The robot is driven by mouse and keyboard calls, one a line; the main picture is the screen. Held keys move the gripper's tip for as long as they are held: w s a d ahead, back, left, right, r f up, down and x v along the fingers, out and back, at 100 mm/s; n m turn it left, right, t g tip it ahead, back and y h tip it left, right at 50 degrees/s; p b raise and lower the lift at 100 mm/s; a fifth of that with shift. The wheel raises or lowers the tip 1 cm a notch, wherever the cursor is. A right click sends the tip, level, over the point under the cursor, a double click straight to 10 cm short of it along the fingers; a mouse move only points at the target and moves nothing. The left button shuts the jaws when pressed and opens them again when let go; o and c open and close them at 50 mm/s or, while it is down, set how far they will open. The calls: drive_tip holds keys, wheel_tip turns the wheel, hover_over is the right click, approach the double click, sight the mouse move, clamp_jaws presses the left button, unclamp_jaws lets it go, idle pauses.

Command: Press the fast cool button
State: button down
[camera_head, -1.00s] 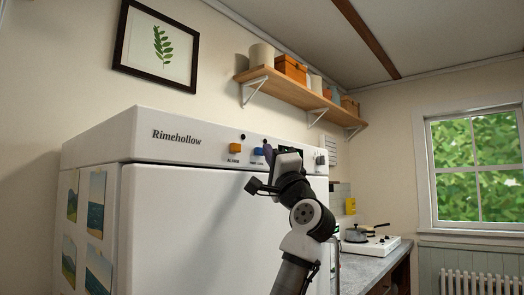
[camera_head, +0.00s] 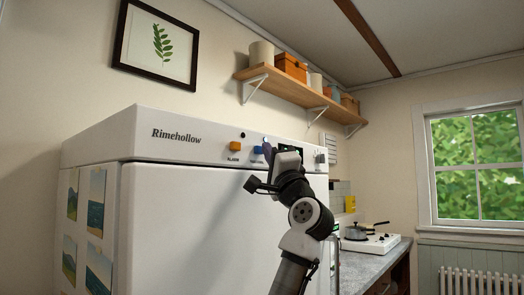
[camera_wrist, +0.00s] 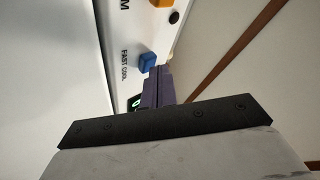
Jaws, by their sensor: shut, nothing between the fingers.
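The fast cool button is a blue block (camera_head: 258,150) on the white fridge's top front panel. In the wrist view the blue button (camera_wrist: 148,62) stands beside its "FAST COOL" label. My gripper (camera_head: 268,150) is shut and empty, with its purple fingers at the panel just right of the button. In the wrist view the fingertips (camera_wrist: 160,70) lie right beside the button. I cannot tell whether they touch it. A small pale spot shows above the button in the head view. My gripper partly hides the panel there.
An orange alarm button (camera_head: 235,146) sits left of the blue one. A dark display (camera_head: 297,150) with green marks and a knob (camera_head: 321,157) are to the right. A wooden shelf (camera_head: 290,92) with boxes hangs above. The counter (camera_head: 362,264) stands right of the fridge.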

drive_tip(key=shift+s+d, duration=0.3)
drive_tip(key=shift+d, duration=0.1)
drive_tip(key=s+d+b, duration=0.1)
drive_tip(key=s+d, duration=0.2)
drive_tip(key=d, duration=0.2)
drive_tip(key=shift+s, duration=0.3)
idle(0.6)
